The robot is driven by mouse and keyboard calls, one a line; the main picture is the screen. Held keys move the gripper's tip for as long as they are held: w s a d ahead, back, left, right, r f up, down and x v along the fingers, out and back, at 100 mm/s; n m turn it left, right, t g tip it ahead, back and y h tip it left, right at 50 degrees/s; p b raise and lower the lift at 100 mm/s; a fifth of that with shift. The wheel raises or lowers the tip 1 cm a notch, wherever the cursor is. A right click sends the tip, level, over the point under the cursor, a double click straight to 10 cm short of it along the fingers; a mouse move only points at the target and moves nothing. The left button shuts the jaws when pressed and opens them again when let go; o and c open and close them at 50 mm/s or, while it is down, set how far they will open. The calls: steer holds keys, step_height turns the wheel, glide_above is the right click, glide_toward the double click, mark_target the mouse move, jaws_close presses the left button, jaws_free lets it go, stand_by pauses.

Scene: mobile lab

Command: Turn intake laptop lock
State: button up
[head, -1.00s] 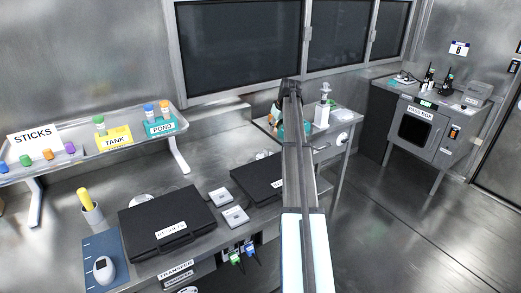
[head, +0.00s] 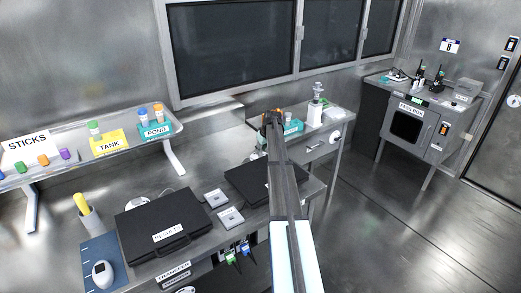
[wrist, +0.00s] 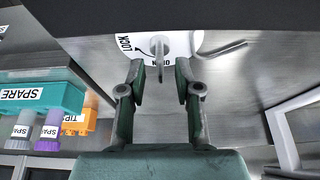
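The lever points down in the picture. My gripper (wrist: 159,72) is open and empty, its two fingers apart just below the plate, with the lever between them in the picture; no contact shows. In the head view, a white disc (head: 335,137) shows on the side table's front, right of my arm's end; my fingers are not clear there.
A bent handle (wrist: 226,44) sits right of the lock plate. A teal SPARE rack (wrist: 40,92) with tubes is close at left. A black RESULTS laptop case (head: 165,225) and a second black case (head: 248,183) lie on the bench. The floor at right is clear.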

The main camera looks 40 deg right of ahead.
steer(key=shift+w+f, duration=0.25)
steer(key=shift+f, duration=0.4)
jaws_close()
